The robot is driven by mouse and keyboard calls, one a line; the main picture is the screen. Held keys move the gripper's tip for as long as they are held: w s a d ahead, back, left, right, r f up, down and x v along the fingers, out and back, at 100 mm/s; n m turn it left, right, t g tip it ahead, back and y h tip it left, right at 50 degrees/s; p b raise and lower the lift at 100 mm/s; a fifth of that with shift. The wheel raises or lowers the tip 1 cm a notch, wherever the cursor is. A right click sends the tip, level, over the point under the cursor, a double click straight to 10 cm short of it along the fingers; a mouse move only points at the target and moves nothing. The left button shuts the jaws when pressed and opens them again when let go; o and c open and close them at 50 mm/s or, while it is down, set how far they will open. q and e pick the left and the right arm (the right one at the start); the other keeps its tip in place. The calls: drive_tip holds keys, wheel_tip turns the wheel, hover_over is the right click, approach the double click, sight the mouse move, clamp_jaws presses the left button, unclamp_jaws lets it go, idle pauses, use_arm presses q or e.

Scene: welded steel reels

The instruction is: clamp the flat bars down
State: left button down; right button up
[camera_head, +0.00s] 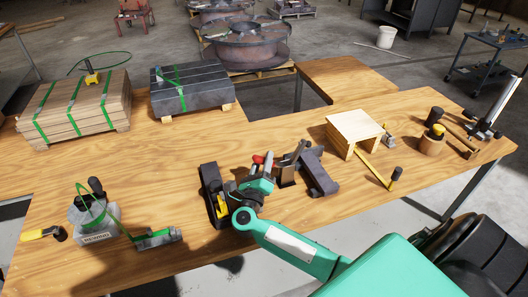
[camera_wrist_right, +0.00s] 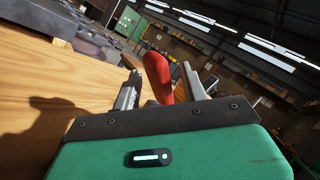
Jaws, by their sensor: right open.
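A red handle (camera_head: 258,159) stands at a dark metal fixture in the middle of the bench; it looks like a clamp lever. In the right wrist view the red handle (camera_wrist_right: 158,76) stands upright between the two fingers of my right gripper (camera_wrist_right: 160,92). A gap shows beside it, so the fingers are not closed on it. In the head view my right gripper (camera_head: 262,168) covers part of the fixture. Dark blocks stand to the left (camera_head: 212,190) and right (camera_head: 319,174) of it. Flat bars under the clamp cannot be made out. My left gripper is out of view.
A strapped dark stack (camera_head: 190,90) and a strapped brown stack (camera_head: 75,106) lie at the back left. A strapping tool (camera_head: 95,217) is at the front left. A small wooden stand (camera_head: 354,128) and a wooden cup (camera_head: 431,145) are to the right.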

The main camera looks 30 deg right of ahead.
drive_tip(key=shift+x, duration=1.15)
clamp_jaws()
